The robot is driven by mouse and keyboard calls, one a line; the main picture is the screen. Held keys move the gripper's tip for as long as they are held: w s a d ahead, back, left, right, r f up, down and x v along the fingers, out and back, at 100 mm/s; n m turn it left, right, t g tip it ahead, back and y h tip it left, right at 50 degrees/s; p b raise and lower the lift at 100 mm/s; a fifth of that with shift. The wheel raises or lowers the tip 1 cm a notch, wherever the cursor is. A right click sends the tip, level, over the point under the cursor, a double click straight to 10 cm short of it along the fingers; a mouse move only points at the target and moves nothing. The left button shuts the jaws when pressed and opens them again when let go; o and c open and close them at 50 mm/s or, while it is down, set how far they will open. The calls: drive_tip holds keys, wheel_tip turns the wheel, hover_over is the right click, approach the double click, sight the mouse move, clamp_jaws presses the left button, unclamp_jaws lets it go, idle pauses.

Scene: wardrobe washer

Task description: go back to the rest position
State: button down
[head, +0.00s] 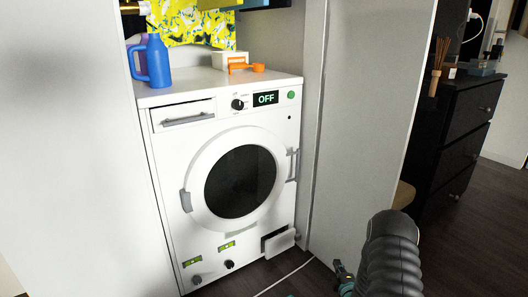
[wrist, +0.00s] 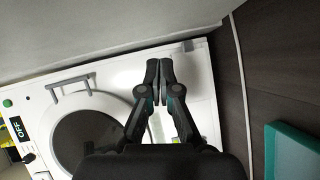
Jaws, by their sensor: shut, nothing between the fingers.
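My gripper (wrist: 159,64) is shut and empty in the wrist view, its two fingertips together in front of the washer's lower part.
A blue jug (head: 157,62), a white box (head: 230,59) and an orange scoop (head: 250,67) sit on the washer. White panels flank it. A dark drawer cabinet (head: 462,130) stands right. A white cable (wrist: 241,90) crosses the dark floor near a teal object (wrist: 292,150).

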wheel_tip(320, 180, up, 18)
drive_tip(key=w+a+m+g+h+p, duration=0.1)
drive_tip(key=w+m+g+p, duration=0.1)
drive_tip(key=m+g, duration=0.15)
drive_tip(key=s+a+r+m+g+p, duration=0.15)
drive_tip(key=s+r, duration=0.25)
drive_tip(key=r, duration=0.4)
drive_tip(key=s+a+r+m, duration=0.25)
drive_tip(key=s+r, duration=0.25)
drive_tip(key=r, duration=0.3)
drive_tip(key=s+a+r+m+g+p, duration=0.1)
drive_tip(key=s+a+r+m+g, duration=0.1)
drive_tip(key=s, duration=0.9)
drive_tip(key=s+a+r+m+g+p, duration=0.1)
drive_tip(key=s+r, duration=0.5)
drive_tip(key=s, duration=0.6)
drive_tip(key=s+a+r+m+g+p, duration=0.1)
drive_tip(key=s+a+r+m, duration=0.3)
drive_tip(key=s, duration=0.7)
drive_tip(key=shift+s+a+r+m+g+p, duration=0.2)
drive_tip(key=shift+r+m+g+p, duration=0.25)
drive_tip(key=shift+m+g, duration=0.65)
